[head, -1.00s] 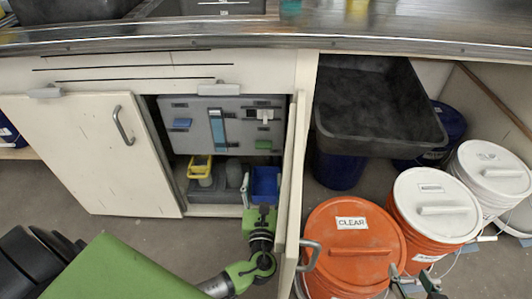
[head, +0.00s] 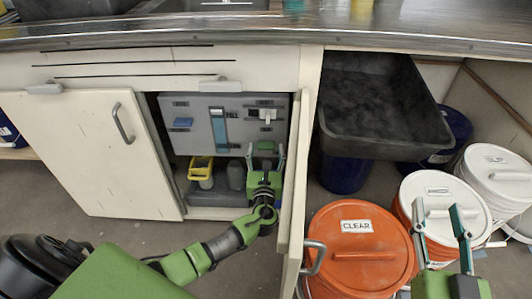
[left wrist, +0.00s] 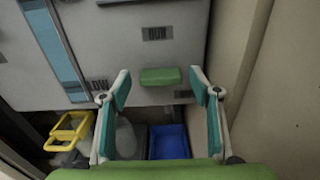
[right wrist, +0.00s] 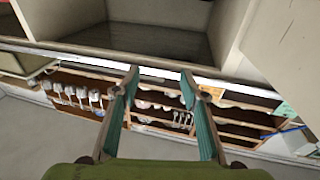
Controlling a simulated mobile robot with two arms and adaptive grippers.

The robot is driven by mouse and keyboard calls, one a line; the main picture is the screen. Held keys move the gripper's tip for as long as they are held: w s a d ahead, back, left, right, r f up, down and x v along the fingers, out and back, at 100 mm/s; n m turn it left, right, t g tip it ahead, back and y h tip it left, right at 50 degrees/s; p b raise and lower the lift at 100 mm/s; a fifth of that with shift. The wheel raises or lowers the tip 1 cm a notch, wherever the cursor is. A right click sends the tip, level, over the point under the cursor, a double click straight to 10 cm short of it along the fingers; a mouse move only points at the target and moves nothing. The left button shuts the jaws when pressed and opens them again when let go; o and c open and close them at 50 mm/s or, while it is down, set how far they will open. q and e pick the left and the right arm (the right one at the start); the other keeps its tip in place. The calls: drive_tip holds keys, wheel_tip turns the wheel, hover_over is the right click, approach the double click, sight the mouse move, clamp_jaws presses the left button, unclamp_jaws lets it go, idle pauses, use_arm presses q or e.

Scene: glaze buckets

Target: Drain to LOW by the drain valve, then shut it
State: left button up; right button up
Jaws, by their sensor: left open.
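In the open cabinet a grey panel (head: 185,137) carries a tall blue gauge strip (head: 219,128), a blue handle (head: 183,122), a white valve handle (head: 266,114) and a green handle (left wrist: 160,76). The small labels are unreadable, so I cannot tell which handle is the drain valve. My left gripper (head: 265,153) is open before the panel's lower right. In the left wrist view the green handle shows beyond and between its fingertips (left wrist: 161,84), with no grip on it. My right gripper (head: 461,222) is open and empty over the buckets at the right.
A yellow-topped container (head: 200,172) and a blue bin (left wrist: 169,142) stand below the panel. The open cabinet door (head: 294,190) is close on the left arm's right. An orange CLEAR bucket (head: 360,250), white-lidded buckets (head: 437,200) and a black tub (head: 375,105) are to the right.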

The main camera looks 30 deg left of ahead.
drive_tip(key=shift+r, duration=0.1)
use_arm(q)
drive_tip(key=c, duration=1.1)
